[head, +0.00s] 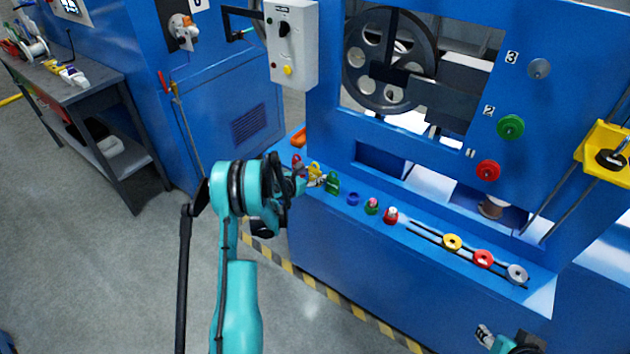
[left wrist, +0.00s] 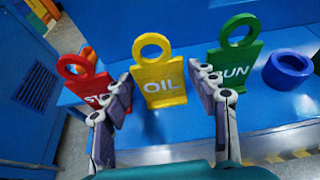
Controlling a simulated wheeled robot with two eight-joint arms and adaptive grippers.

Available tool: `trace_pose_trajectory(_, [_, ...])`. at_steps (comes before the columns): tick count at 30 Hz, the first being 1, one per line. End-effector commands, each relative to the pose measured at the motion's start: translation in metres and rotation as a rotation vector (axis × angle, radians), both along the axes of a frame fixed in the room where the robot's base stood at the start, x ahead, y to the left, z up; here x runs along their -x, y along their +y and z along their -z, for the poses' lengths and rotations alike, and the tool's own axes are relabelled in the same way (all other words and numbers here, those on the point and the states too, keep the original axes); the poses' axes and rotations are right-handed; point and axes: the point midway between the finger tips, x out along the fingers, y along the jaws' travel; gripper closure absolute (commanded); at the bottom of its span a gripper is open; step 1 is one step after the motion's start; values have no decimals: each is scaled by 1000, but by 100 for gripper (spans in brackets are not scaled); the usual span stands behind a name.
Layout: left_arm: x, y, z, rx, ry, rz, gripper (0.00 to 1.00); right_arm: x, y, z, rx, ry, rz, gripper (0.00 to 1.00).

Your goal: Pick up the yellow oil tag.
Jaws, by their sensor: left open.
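The yellow oil tag (left wrist: 160,82) stands upright on the blue ledge in the left wrist view, with a ring on top and the word OIL on its face. In the head view the yellow tag (head: 315,169) is partly hidden by my left gripper (head: 312,181). In the left wrist view my left gripper (left wrist: 165,92) is open, its two fingers apart on either side of the tag's lower part, with nothing held. My right gripper (head: 485,336) shows at the bottom right of the head view, away from the tags; its jaw state is unclear.
A red STOP tag (left wrist: 90,80) stands left of the oil tag and a green RUN tag (left wrist: 233,58) stands right, both close to my fingers. A blue ring (left wrist: 287,73) lies further right. The control box (head: 291,42) hangs above the ledge.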

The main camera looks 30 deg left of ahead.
Motion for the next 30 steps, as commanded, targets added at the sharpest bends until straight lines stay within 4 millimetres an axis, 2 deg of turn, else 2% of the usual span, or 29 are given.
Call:
trace_pose_trajectory(6, [-1,0,-1,0,0,-1,41,0,0,-1,0,0,0,60])
trace_pose_trajectory(9, [-1,0,-1,-1,0,-1,68,0,0,-1,0,0,0,60])
trace_pose_trajectory(11, [-1,0,-1,-1,0,-1,81,0,0,-1,0,0,0,60])
trace_pose_trajectory(19, [0,0,-1,-1,0,-1,81,0,0,-1,0,0,0,60])
trace_pose_trajectory(22, [0,0,-9,-1,0,-1,81,0,0,-5,0,0,0,60])
trace_pose_trajectory(30, [0,0,-63,-1,0,-1,81,0,0,-29,0,0,0,60])
